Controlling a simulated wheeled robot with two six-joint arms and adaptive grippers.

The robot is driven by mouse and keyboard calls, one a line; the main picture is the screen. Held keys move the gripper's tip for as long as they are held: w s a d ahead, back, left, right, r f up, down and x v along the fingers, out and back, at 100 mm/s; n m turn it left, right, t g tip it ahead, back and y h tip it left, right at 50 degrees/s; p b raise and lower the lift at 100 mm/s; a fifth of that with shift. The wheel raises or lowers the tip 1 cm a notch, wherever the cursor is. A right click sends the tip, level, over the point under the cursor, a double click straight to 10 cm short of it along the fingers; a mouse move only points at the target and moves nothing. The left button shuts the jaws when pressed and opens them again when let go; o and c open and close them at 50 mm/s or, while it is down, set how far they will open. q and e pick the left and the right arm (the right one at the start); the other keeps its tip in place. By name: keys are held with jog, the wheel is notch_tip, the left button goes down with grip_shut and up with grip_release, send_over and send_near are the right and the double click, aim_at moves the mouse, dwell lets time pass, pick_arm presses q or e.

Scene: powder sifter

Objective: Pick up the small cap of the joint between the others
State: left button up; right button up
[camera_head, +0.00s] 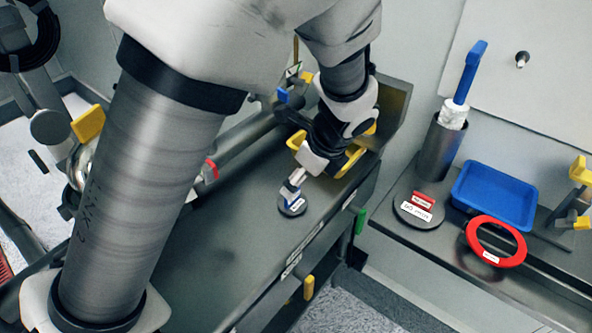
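A small dark round cap (295,209) with a blue-and-white label lies on the dark bench top near its front edge. My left gripper (293,187) comes down over the cap from above and behind, with its pale fingertips right at the cap's upper side. The fingers overlap in this view, so I cannot tell whether they are closed on it. The cap looks flat on or very close to the bench. My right gripper is not in view.
A yellow tray (298,139) sits partly hidden behind my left gripper. On the lower right shelf are a dark disc with a red label (418,209), a red ring (510,257), a blue tray (495,196) and a blue-handled brush (469,75) in a grey cylinder (437,150).

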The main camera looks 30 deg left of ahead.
aim_at(297, 206)
pick_arm(q)
jog(key=shift+w+a+f, duration=0.2)
jog(key=shift+w+a, duration=0.1)
jog(key=shift+w, duration=0.1)
jog(key=shift+s+a+f+b, duration=0.15)
jog(key=shift+s+f+b, duration=0.1)
jog(key=shift+f, duration=0.35)
jog(key=shift+s+a+f+b, duration=0.15)
jog(key=shift+f+b, duration=0.05)
jog(key=shift+f, duration=0.4)
jog(key=x, duration=0.3)
jog(key=b+x, duration=0.1)
jog(key=x, duration=0.1)
jog(key=shift+w, duration=0.25)
jog(key=shift+s+d+r, duration=0.15)
jog(key=shift+r, duration=0.1)
jog(key=shift+c, duration=0.7)
jog(key=c, duration=1.2)
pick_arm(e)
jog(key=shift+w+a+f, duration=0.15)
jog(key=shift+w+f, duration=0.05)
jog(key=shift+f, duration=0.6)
